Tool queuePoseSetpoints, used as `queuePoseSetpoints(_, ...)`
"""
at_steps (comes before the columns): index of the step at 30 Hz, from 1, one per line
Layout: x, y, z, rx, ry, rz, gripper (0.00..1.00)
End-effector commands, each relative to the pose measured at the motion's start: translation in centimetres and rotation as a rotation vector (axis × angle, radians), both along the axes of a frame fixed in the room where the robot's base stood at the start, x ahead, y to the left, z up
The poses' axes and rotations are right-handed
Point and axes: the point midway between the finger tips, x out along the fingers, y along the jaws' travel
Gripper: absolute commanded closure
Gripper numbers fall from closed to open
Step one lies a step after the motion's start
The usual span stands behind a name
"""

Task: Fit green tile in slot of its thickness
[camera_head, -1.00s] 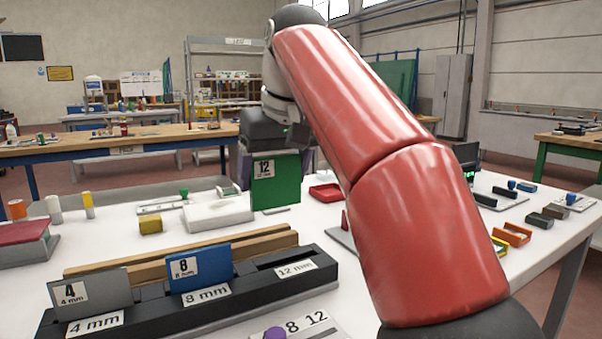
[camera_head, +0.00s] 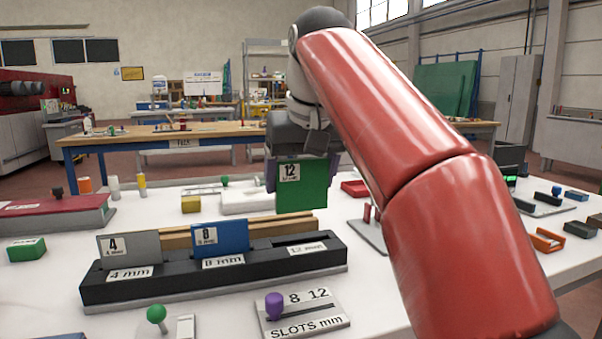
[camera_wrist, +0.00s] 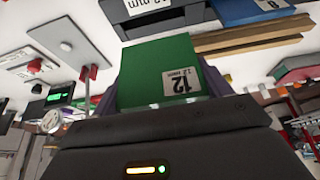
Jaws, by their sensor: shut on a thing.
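My gripper (camera_head: 303,184) is shut on the green tile (camera_head: 318,190), which is labelled 12 and hangs upright behind the slotted block. The tile also shows between the jaws in the wrist view (camera_wrist: 155,70). The black slotted block (camera_head: 215,276) stands on the white table. Its 4 mm slot holds a grey tile (camera_head: 130,248) and its 8 mm slot a blue tile (camera_head: 220,238). The 12 mm slot (camera_head: 307,247) at the right end looks empty. The green tile is apart from the block, and I cannot tell its exact height above the table.
Wooden strips (camera_head: 180,238) lie along the back of the block. A SLOTS mm plate (camera_head: 305,318) with a purple knob (camera_head: 274,306) is in front. A red tray (camera_head: 354,188) and a grey plate with a red post (camera_head: 367,213) stand to the right.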

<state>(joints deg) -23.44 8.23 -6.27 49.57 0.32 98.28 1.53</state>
Motion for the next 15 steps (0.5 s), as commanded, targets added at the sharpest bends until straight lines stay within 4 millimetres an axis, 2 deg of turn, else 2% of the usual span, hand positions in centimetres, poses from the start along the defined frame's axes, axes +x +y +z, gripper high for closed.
queuePoseSetpoints(1, 0.0, 0.0, -0.9, 0.000, 0.000, 0.000, 0.64)
queuePoseSetpoints(15, 0.0, 0.0, -5.6, 0.000, 0.000, 0.000, 0.64)
